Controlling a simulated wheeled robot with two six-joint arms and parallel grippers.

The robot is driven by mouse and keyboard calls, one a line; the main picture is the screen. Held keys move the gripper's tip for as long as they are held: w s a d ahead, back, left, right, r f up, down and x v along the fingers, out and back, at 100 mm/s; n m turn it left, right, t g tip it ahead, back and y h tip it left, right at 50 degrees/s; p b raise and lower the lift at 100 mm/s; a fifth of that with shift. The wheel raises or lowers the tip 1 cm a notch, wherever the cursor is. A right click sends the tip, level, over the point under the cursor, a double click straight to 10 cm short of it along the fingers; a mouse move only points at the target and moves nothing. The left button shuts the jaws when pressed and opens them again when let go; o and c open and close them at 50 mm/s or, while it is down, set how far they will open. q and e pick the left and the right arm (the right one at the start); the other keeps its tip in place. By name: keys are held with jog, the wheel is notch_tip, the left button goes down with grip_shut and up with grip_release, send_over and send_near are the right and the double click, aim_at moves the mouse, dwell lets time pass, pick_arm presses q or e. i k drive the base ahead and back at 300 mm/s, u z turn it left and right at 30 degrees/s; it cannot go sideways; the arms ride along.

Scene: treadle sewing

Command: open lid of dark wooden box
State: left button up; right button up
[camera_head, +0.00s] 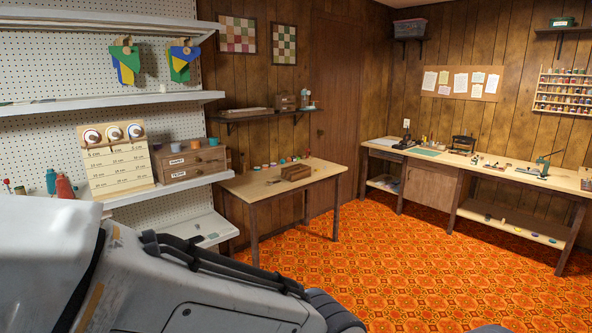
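A small brown wooden box (296,172) sits on the wooden table (262,190) in the middle of the room. Another small dark brown box (285,103) is on the wall shelf (258,117) above that table. A dark box-like object (462,143) stands on the long workbench at the right. I cannot tell which of these is the dark wooden box of the task, and their lids are too small to make out. Neither gripper is in view; a large white and black link of my own arm fills the lower left.
White shelves (110,103) on the left hold a drawer unit (190,164), a spool board (117,158) and small bottles. The long workbench (435,158) with tools runs along the right wall. The orange patterned floor (390,255) is open between table and bench.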

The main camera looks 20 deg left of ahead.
aim_at(298, 168)
jog(key=z, duration=0.3)
jog(key=i, duration=2.85)
jog(key=u, duration=0.2)
jog(key=i, duration=1.8)
jog(key=u, duration=1.4)
jog(key=i, duration=1.5)
jog(key=u, duration=0.7)
